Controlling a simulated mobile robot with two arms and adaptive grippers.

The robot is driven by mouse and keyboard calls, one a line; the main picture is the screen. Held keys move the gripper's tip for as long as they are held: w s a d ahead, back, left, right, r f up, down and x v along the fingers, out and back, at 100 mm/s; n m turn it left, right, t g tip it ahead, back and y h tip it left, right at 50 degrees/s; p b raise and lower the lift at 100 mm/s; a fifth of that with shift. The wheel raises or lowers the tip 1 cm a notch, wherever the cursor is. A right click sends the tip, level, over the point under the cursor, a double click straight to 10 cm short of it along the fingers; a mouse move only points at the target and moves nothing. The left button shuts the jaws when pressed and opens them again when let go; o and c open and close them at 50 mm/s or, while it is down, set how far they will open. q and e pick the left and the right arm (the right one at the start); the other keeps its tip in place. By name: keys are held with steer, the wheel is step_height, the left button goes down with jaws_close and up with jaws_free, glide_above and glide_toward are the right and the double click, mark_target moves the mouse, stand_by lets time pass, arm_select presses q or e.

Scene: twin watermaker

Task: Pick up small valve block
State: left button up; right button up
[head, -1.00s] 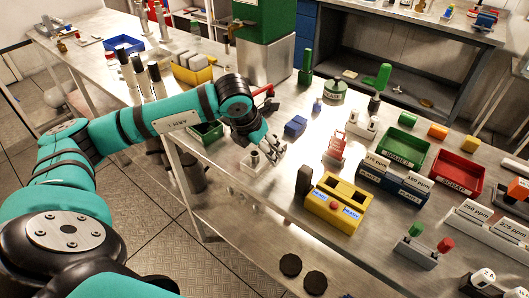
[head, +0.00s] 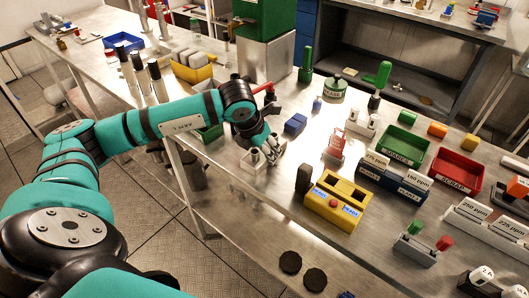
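A small pale grey block with dark round tops (head: 254,161), which looks like the small valve block, sits near the front edge of the steel bench. My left gripper (head: 272,149) is down at its right side, with fingers very close to or touching it. The fingers overlap the block, so I cannot tell whether they are open or shut on it. My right gripper is not in view.
A blue block (head: 295,125) lies just right of my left gripper. A green tray (head: 403,146) and a red tray (head: 458,173) sit beyond.

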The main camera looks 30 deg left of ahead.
arm_select(q)
jaws_close()
steer(key=shift+w+r, duration=0.1)
steer(key=shift+r, duration=0.05)
steer(key=shift+r, duration=0.1)
